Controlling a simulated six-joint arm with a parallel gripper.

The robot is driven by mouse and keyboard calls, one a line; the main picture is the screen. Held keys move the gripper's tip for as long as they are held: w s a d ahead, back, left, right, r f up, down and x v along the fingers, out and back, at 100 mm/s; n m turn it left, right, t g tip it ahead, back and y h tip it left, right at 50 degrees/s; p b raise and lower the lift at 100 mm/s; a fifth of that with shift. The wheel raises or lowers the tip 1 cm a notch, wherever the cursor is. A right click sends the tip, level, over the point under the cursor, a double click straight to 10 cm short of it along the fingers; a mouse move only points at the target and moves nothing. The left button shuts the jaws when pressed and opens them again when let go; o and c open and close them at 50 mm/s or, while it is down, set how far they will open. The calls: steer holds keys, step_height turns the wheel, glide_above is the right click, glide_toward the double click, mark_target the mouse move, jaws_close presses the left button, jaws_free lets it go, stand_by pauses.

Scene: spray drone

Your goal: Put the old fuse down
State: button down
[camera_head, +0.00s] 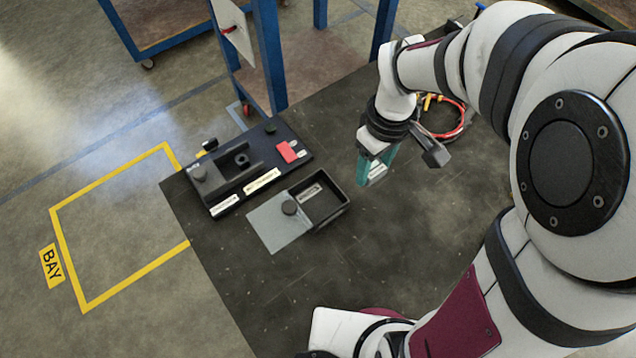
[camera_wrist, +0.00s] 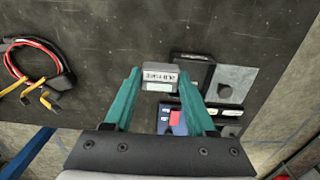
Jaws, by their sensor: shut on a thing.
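My gripper (camera_head: 372,178) with teal fingers is right of the tray in the head view and appears above the table. In the wrist view my gripper (camera_wrist: 159,78) is shut on a small grey block, the old fuse (camera_wrist: 160,79), whose white label appears upside down. In the head view the fuse is mostly hidden by the fingers. The open dark tray (camera_head: 337,210) lies left of the gripper, with a label inside. In the wrist view the tray (camera_wrist: 205,58) is just right of the fuse, partly hidden.
A grey plate (camera_head: 272,226) with a round knob (camera_head: 289,207) adjoins the tray. A black panel (camera_head: 225,160) with a red block (camera_head: 288,151) lies beyond it. Red and black cables (camera_head: 462,128) lie at the right. Blue-framed carts (camera_head: 270,55) stand behind. The front table is clear.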

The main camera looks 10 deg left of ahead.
steer(key=a+f, duration=0.2)
steer(key=a, duration=0.1)
steer(key=a+f, duration=0.2)
steer(key=a, duration=0.1)
steer(key=s+a+f, duration=0.1)
steer(key=a+f, duration=0.2)
steer(key=shift+s+a, duration=0.1)
steer(key=shift+a, duration=0.2)
glide_above(317, 203)
step_height(317, 203, down, 4)
steer(key=shift+f, duration=0.1)
steer(key=shift+f, duration=0.1)
steer(key=c, duration=0.5)
jaws_free()
